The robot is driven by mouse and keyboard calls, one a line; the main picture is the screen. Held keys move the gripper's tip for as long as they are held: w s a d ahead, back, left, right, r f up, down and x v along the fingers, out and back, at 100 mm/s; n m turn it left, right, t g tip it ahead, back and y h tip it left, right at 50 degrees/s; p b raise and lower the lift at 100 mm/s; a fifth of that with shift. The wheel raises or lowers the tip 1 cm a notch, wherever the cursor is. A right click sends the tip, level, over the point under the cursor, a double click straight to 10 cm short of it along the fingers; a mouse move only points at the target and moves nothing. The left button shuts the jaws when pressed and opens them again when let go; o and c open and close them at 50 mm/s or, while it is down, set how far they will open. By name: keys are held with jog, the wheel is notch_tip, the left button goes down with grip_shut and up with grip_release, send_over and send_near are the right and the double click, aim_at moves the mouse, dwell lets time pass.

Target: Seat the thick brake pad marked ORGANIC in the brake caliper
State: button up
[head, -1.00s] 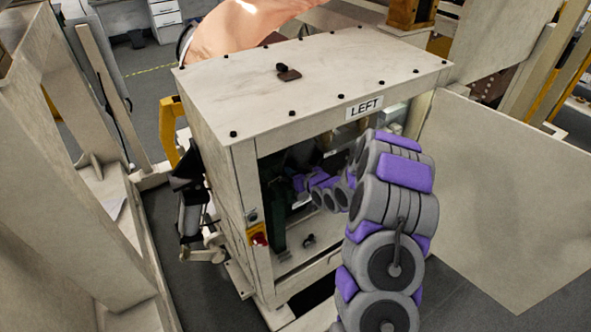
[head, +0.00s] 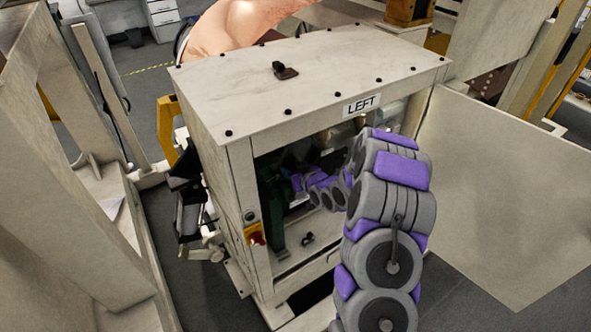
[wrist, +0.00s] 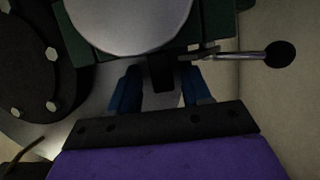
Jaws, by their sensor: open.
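In the wrist view my gripper (wrist: 160,98) shows as two blue fingers, standing apart. A small dark block (wrist: 160,76) lies between them below a green housing (wrist: 222,22); I cannot tell whether it is a brake pad or part of the caliper. A pale round disc (wrist: 130,20) fills the top, in front of the green housing. No ORGANIC marking is legible, and I cannot pick out the caliper for certain. In the head view my arm reaches into the open cabinet marked LEFT (head: 315,60), and the gripper cannot be made out in its dark inside.
A lever with a black knob (wrist: 279,54) sticks out right of my fingers. A dark bolted flange (wrist: 28,75) is close at left. The open cabinet door (head: 500,200) stands right of my arm. A small dark object (head: 307,239) sits on the cabinet floor.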

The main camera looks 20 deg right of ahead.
jog(key=shift+a+r, duration=0.1)
jog(key=shift+a, duration=0.15)
jog(key=shift+s, duration=0.15)
jog(key=d+p+v, duration=0.1)
jog(key=p+v, duration=0.5)
jog(key=v, duration=1.1)
jog(key=shift+a, duration=0.25)
jog(key=shift+d, duration=0.1)
jog(key=shift+f, duration=0.2)
